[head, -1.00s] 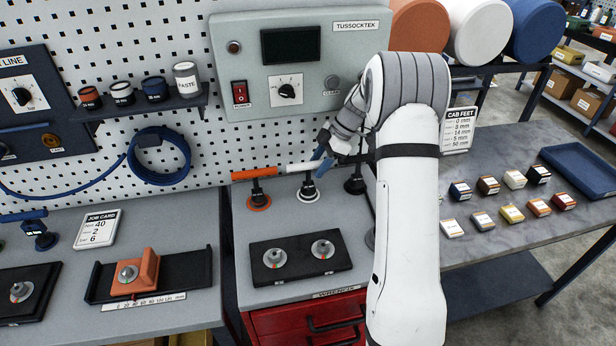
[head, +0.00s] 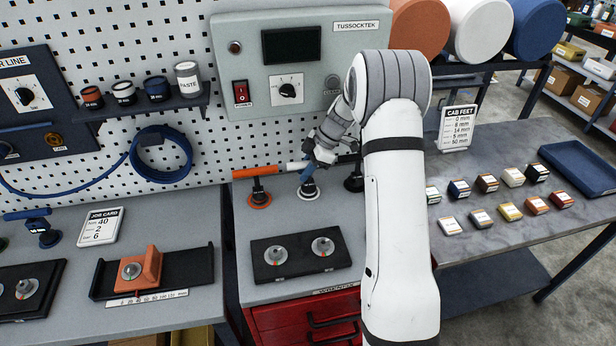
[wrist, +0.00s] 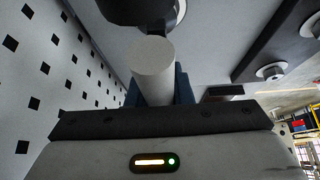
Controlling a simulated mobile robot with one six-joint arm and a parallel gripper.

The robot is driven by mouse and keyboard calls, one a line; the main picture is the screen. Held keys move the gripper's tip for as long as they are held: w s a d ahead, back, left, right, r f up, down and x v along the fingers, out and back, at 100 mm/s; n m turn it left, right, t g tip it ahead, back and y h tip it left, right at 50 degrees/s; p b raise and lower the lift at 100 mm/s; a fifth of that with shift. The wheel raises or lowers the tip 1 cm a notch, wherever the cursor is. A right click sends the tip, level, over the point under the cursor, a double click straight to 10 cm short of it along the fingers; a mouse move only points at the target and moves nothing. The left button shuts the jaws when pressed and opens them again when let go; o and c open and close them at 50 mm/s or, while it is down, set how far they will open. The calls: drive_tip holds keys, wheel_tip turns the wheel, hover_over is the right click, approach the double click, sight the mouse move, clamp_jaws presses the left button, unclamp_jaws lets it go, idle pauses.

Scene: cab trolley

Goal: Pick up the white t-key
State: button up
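The white t-key (head: 293,167) stands upright at the back of the grey bench, its white crossbar level above a dark stem and round base. My gripper (head: 308,180) is at the right part of this crossbar, with a blue finger showing in front of it. In the wrist view, the crossbar's round end (wrist: 152,56) points towards the top, and the blue fingers (wrist: 157,92) lie one on each side of the bar. I see no clear gap, but cannot tell whether they press on it. My arm hides part of the area to the right.
An orange t-key (head: 259,184) stands close on the left and a black one (head: 354,180) close on the right. The pegboard wall (head: 200,150) is just behind. A black plate with two round knobs (head: 300,254) lies in front.

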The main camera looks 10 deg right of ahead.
clamp_jaws()
drive_tip(key=shift+r, duration=0.15)
